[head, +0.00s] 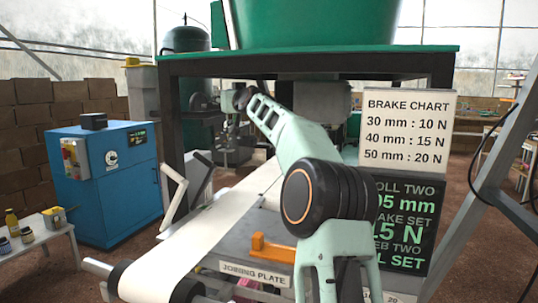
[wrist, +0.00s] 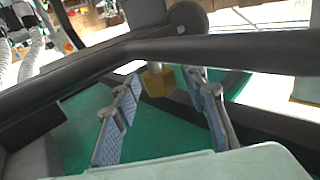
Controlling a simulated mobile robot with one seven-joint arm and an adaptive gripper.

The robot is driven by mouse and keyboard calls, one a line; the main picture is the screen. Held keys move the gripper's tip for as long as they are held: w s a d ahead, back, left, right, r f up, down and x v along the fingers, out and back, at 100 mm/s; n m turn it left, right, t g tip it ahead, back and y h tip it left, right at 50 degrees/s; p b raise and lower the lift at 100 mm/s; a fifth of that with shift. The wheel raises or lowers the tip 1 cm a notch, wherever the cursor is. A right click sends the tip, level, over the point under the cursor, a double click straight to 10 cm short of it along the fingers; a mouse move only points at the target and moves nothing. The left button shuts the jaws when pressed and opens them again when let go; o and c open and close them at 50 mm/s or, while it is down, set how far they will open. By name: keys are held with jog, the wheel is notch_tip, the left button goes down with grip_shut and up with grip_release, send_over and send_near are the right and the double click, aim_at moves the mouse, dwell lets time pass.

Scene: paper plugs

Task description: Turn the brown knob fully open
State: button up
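In the wrist view, my gripper (wrist: 163,84) is open, with its two blue-padded fingers apart and nothing held between them. A mustard-brown block (wrist: 157,82) with a pale grey piece on it shows beyond the fingertips, between them in the picture. It may be the brown knob, but I cannot be sure, nor tell how far it is turned. It looks apart from the fingers. In the head view, my arm reaches away toward the machine under the green tank, and I cannot make out the gripper or a brown knob there.
A dark frame with a green top (head: 400,50) carries a green tank (head: 310,22). A white paper web (head: 200,240) runs below beside my arm. A brake chart (head: 408,130) stands right; a blue cabinet (head: 105,185) stands left.

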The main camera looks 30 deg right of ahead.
jog(key=shift+a+r+m+g+h+p, duration=0.15)
jog(key=shift+m+h+p, duration=0.55)
jog(key=shift+p, duration=1.3)
jog(key=shift+d+r+m+g+h+p, duration=0.15)
jog(key=shift+m+h+p, duration=0.25)
jog(key=shift+h+p, duration=1.1)
jog(key=m+h+p, duration=0.1)
jog(key=p, duration=0.9)
jog(key=shift+m+g+h, duration=0.3)
jog(key=shift+m+g, duration=0.1)
